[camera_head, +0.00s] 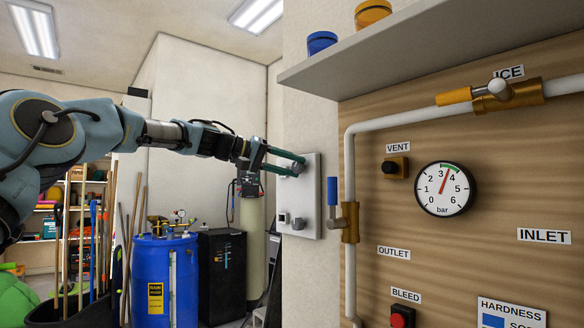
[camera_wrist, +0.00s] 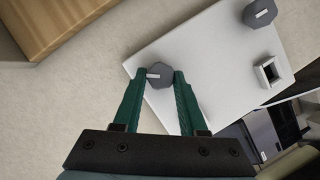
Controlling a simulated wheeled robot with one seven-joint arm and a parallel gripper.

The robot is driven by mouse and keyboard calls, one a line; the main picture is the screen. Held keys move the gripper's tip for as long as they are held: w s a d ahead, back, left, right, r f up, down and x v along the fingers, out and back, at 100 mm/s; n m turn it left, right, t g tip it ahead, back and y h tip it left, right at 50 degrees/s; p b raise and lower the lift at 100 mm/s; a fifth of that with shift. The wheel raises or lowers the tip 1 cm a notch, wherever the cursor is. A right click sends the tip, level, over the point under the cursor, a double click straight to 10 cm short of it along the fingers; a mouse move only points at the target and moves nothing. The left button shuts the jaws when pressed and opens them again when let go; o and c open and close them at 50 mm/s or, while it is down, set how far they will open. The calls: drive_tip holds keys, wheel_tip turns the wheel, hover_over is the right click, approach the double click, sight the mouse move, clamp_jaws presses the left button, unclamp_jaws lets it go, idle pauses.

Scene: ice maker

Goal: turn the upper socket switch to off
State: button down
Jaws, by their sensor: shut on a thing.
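A white socket panel (camera_head: 308,193) is fixed to the side wall, and it shows tilted in the wrist view (camera_wrist: 205,50). My gripper (camera_head: 297,165) reaches its upper part from the left. In the wrist view my green fingers (camera_wrist: 162,78) are shut on the upper switch (camera_wrist: 159,71), a grey faceted knob with a white mark. The fingers stand on either side of it and partly hide it. A second grey knob (camera_wrist: 259,13), the lower switch, also shows in the head view (camera_head: 298,223). A square socket (camera_wrist: 271,71) sits beside it.
A blue-handled valve (camera_head: 332,190) and white pipe (camera_head: 349,240) stand just right of the panel. A shelf (camera_head: 400,45) juts out above. A blue drum (camera_head: 165,275) and black cabinet (camera_head: 222,270) stand below my arm.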

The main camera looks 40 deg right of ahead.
drive_tip(key=n+b, duration=0.1)
drive_tip(key=n+g+h, duration=0.1)
drive_tip(key=n, duration=0.1)
drive_tip(key=shift+w+f+n+b, duration=0.15)
drive_tip(key=shift+f+n+b, duration=0.15)
drive_tip(key=shift+b, duration=0.05)
drive_tip(key=shift+n+g+h+b, duration=0.5)
drive_tip(key=shift+n+b, duration=0.15)
drive_tip(key=shift+n, duration=0.65)
drive_tip(key=shift+c, duration=2.2)
unclamp_jaws()
drive_tip(key=b+v, duration=0.3)
drive_tip(key=v, duration=0.7)
drive_tip(key=shift+a+b, duration=0.3)
drive_tip(key=shift+a, duration=0.1)
drive_tip(key=shift+w, duration=0.15)
